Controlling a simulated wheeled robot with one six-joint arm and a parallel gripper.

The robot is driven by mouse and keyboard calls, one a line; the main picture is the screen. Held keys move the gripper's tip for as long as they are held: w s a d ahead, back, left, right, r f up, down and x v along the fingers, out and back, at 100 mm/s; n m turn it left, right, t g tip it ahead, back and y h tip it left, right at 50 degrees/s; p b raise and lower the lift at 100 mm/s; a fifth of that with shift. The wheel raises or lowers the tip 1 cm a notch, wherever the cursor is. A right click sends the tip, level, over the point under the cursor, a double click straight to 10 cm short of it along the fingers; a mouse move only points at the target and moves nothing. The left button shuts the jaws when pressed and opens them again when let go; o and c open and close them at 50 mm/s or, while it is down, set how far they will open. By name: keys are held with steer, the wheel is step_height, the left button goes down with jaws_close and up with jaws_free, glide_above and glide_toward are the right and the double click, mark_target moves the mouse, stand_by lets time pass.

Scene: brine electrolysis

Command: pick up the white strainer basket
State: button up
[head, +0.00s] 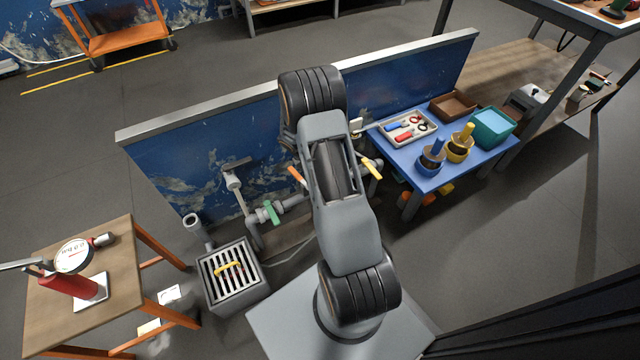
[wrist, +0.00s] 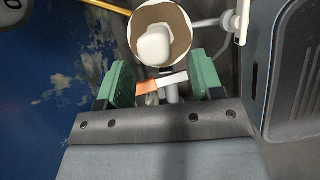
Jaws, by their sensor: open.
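In the wrist view, a white rounded piece (wrist: 154,46), which looks like the strainer basket, sits in a round, white-rimmed opening with a brown inside. My gripper (wrist: 158,72) is open, its two green fingers apart with nothing held between them. The white piece lies just past the fingertips, roughly in line with the gap. An orange-and-white handle (wrist: 147,88) shows between the fingers; I cannot tell its depth. In the head view my arm hides the gripper and the basket.
A blue partition (head: 190,135) stands behind grey pipes with a green valve handle (head: 271,212). A grated drain box (head: 232,290) is at lower left. A blue table (head: 425,180) with trays and ringed pegs stands right of my arm. A wooden table (head: 60,315) is at left.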

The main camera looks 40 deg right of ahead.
steer(key=shift+b+x, duration=1.5)
steer(key=shift+x, duration=1.15)
steer(key=shift+w+d+r, duration=0.1)
steer(key=shift+w, duration=0.05)
jaws_close()
